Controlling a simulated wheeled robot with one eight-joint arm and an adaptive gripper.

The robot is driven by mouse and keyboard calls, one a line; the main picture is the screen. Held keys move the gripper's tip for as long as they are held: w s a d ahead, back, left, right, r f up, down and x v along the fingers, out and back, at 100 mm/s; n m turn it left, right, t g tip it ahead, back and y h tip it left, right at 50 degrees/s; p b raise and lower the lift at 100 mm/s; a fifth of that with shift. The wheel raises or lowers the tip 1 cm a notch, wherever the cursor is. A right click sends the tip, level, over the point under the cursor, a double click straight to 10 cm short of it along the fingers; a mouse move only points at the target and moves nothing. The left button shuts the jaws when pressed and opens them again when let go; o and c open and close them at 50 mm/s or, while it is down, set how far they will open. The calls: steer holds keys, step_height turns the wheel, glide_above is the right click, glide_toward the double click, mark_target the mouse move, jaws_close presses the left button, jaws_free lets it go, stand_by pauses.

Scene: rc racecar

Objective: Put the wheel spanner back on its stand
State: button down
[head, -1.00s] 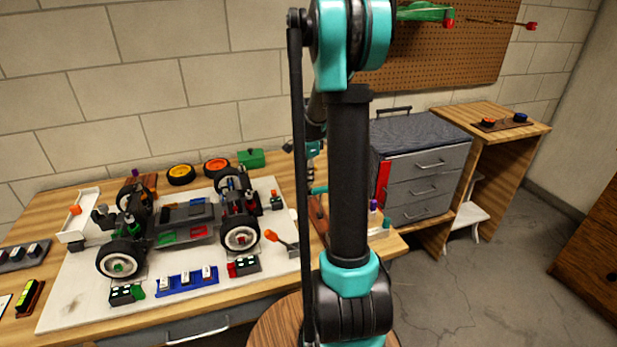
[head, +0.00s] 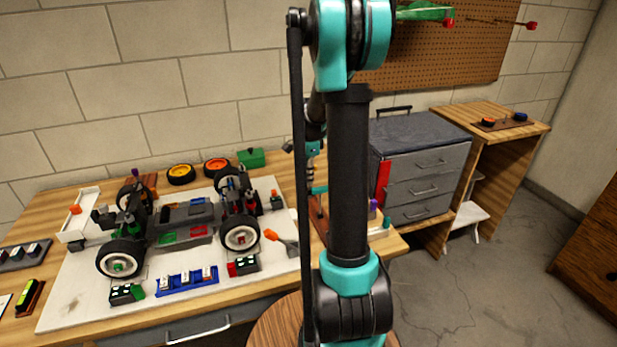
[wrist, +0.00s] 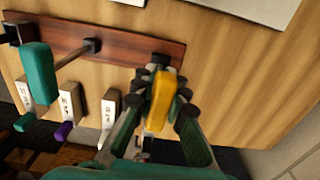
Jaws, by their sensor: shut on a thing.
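My gripper (wrist: 165,105) is shut on a yellow handle (wrist: 163,95), which I take to be the wheel spanner's. The fingers lie on both sides of it. The stand is a reddish-brown board (wrist: 120,43) with black holders; one holder shows just beyond the yellow handle. I cannot tell whether the tool sits in it, as its shaft is hidden. A teal-handled tool (wrist: 38,72) rests on the stand at the left. In the head view the stand (head: 318,222) is partly hidden behind my arm.
Several white labelled blocks, one near a purple tip (wrist: 64,131), stand beside the board. In the head view a model car (head: 180,222) sits on a white mat (head: 80,295) at the left. Grey drawers (head: 425,175) stand right of my arm.

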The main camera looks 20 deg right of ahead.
steer(key=shift+f, duration=0.95)
steer(key=c, duration=1.5)
jaws_free()
steer(key=shift+o, duration=0.2)
step_height(320, 180, up, 12)
